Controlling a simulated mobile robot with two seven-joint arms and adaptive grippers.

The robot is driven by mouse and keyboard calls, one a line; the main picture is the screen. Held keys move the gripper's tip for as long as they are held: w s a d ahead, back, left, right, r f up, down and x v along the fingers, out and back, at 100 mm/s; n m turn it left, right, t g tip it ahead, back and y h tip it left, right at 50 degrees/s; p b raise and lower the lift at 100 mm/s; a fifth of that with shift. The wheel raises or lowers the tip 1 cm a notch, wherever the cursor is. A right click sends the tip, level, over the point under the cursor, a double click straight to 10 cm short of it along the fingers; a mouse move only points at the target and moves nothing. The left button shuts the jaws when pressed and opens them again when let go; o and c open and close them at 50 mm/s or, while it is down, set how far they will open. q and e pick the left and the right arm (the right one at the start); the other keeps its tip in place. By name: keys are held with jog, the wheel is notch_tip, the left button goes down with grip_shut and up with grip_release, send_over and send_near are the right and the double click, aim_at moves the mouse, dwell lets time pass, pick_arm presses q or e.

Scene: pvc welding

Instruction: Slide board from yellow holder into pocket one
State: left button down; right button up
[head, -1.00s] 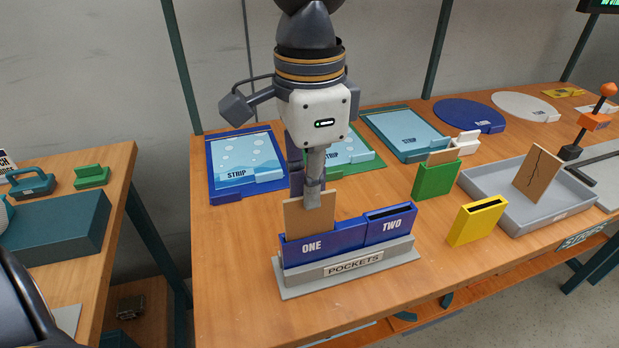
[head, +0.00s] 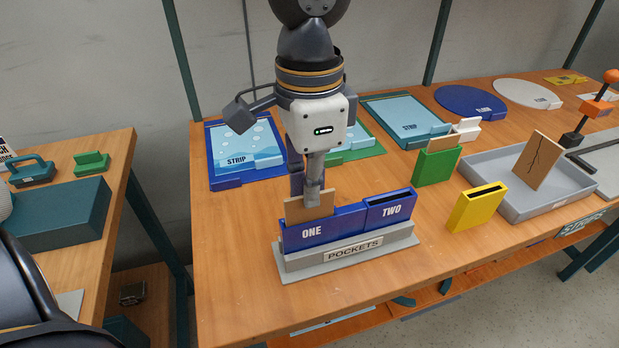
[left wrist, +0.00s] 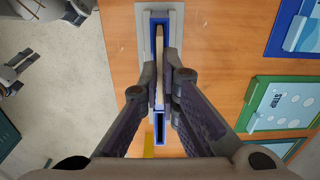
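The tan board (head: 296,208) stands upright in pocket one (head: 312,234) of the blue pockets block, with only its upper part showing above the rim. My left gripper (head: 314,198) is above pocket one, shut on the top of the board. In the left wrist view its fingers (left wrist: 161,88) close on both sides of the board (left wrist: 159,62), which lines up with the slot. Pocket two (head: 391,206) is empty. The yellow holder (head: 476,210) shows an empty slot.
The pockets block sits on a grey base (head: 350,258) near the table's front edge. A green holder (head: 436,166) with a tan board and a grey tray (head: 520,205) with a cracked board stand to the right. Strip trays (head: 243,150) lie behind.

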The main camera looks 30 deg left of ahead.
pick_arm(q)
jog(key=shift+f, duration=0.75)
jog(key=c, duration=1.7)
grip_release()
notch_tip(320, 180, up, 12)
